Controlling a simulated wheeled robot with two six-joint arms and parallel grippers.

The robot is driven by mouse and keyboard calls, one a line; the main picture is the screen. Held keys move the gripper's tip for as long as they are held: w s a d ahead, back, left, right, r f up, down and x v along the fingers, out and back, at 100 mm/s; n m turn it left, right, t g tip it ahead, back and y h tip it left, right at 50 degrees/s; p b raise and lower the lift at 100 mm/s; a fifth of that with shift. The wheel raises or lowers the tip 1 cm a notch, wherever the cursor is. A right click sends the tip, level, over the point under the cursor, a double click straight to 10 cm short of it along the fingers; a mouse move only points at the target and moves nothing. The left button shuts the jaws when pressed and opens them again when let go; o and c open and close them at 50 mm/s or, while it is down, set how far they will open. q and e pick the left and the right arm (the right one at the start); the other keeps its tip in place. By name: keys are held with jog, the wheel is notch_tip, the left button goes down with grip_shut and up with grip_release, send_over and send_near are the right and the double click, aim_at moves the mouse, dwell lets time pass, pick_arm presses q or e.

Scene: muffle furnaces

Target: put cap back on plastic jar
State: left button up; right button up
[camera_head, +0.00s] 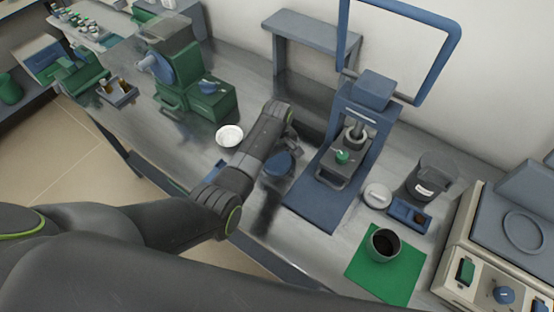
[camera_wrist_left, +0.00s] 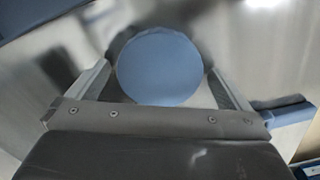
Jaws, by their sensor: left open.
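A flat blue disc, which looks like the cap (camera_head: 278,164), lies low on the bench beside my left wrist. It fills the middle of the left wrist view (camera_wrist_left: 160,66), between the two fingers, with a dark rim or shadow around it. My left gripper (camera_wrist_left: 159,75) is open around it, with no clear grip on it. In the head view the gripper (camera_head: 290,142) is partly hidden by its own wrist. My right gripper is not in view.
A blue press (camera_head: 352,130) stands right of my left gripper. A white round piece (camera_head: 377,195), a small blue tray (camera_head: 408,214) and a dark cup (camera_head: 383,244) on a green mat (camera_head: 362,277) are farther right. A white bowl (camera_head: 229,135) lies left of my wrist.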

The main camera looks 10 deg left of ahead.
aim_at(277, 159)
pick_arm(q)
jog(key=c, duration=0.9)
jog(key=shift+r, duration=0.1)
notch_tip(277, 159, up, 10)
jog(key=shift+f+b, duration=0.1)
jog(key=shift+b, duration=0.25)
